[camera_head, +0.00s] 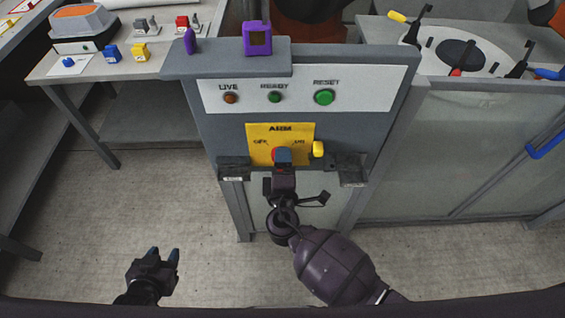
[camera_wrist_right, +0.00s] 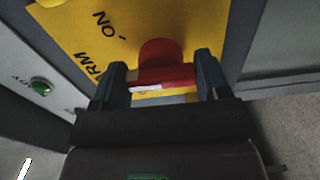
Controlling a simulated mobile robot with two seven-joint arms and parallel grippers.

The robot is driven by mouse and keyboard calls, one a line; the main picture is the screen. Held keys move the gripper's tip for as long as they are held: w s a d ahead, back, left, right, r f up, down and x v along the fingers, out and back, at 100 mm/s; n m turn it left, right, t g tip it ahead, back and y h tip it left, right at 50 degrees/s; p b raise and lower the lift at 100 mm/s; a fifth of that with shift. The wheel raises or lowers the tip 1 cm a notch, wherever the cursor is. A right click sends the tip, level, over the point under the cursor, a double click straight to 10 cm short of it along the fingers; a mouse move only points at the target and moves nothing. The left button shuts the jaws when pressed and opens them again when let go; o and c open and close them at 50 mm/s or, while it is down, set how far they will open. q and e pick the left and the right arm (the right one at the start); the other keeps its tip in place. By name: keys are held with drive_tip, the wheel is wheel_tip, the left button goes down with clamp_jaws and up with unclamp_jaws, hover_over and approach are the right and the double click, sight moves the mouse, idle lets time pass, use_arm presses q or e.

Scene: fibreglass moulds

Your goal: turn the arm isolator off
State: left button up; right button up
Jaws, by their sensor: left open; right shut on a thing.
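The arm isolator is a red rotary knob on a yellow plate (camera_head: 257,132) marked ARM on the grey control panel. In the head view my right gripper (camera_head: 283,158) is at the red knob (camera_head: 275,153) and covers most of it. In the right wrist view the red knob (camera_wrist_right: 163,62) sits between the two dark fingers of my right gripper (camera_wrist_right: 168,80), which is shut on it. The ON marking shows on the yellow plate there. My left gripper (camera_head: 163,256) is open and empty, low at the left over the floor.
The panel carries LIVE (camera_head: 230,98), READY (camera_head: 274,97) and RESET (camera_head: 325,97) lights or buttons. A yellow tag or padlock (camera_head: 318,149) is right of the knob. Dark brackets (camera_head: 348,169) flank the plate. A purple box (camera_head: 257,38) stands on top. A table is at left, a glazed guard at right.

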drive_tip(key=n+p, duration=0.1)
drive_tip(key=n, duration=0.3)
drive_tip(key=shift+r+n, duration=0.15)
drive_tip(key=shift+n, duration=0.25)
drive_tip(key=n+p, duration=0.1)
drive_tip(key=n, duration=0.2)
drive_tip(key=shift+n, duration=0.7)
drive_tip(key=shift+p, duration=0.3)
drive_tip(key=o, duration=0.9)
